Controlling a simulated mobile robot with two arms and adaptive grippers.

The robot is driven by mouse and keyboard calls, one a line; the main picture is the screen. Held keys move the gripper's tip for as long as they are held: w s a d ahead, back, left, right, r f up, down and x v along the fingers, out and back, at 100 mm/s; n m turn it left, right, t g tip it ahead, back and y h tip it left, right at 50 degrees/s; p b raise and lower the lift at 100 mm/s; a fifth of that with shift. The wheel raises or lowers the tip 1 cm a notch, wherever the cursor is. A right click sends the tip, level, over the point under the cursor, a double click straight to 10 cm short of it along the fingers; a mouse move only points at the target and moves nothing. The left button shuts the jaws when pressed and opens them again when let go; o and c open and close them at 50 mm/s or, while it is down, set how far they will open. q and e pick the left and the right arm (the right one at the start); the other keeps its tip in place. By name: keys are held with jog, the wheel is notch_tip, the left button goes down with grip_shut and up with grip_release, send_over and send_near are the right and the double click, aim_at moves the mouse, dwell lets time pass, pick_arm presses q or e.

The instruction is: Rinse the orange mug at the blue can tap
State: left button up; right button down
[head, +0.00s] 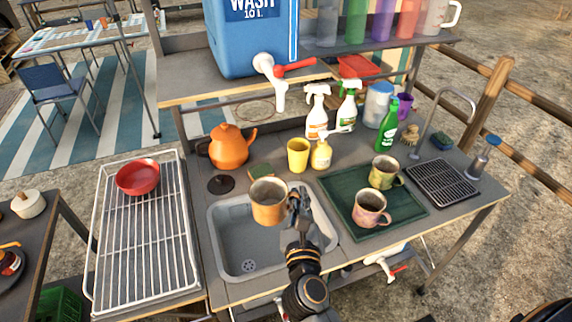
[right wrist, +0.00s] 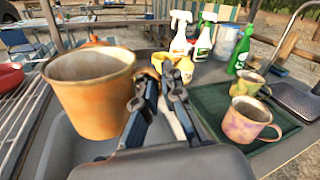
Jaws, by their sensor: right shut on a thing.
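The orange mug (head: 269,203) is held upright above the sink basin (head: 228,247), and its inside looks brownish. My right gripper (head: 297,200) is shut on its right side, where the handle is mostly hidden by the fingers. In the right wrist view the mug (right wrist: 92,92) stands left of my right gripper (right wrist: 160,98). The blue can (head: 238,40) stands on the shelf above, with a white tap (head: 272,72) and red lever (head: 295,68). The tap's spout is behind and above the mug, apart from it. No water shows. My left gripper is not in view.
Two mugs, olive (head: 384,172) and pinkish (head: 370,208), stand on a green mat (head: 338,184) to the right. A yellow cup (head: 298,155), soap bottle (head: 321,155) and orange kettle (head: 229,147) stand behind the sink. A wire rack (head: 148,240) with a red bowl (head: 138,177) is left.

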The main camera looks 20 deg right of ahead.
jog(key=s+d+f, duration=0.1)
jog(key=s+d, duration=0.1)
jog(key=s, duration=0.2)
jog(key=w+d+f, duration=0.1)
jog(key=w+d, duration=0.1)
jog(key=w, duration=0.4)
jog(key=w+d+f, duration=0.1)
jog(key=w+f, duration=0.1)
jog(key=w, duration=0.5)
jog(key=shift+d+f+y, duration=0.2)
jog(key=shift+d+y, duration=0.1)
jog(key=shift+d, duration=0.1)
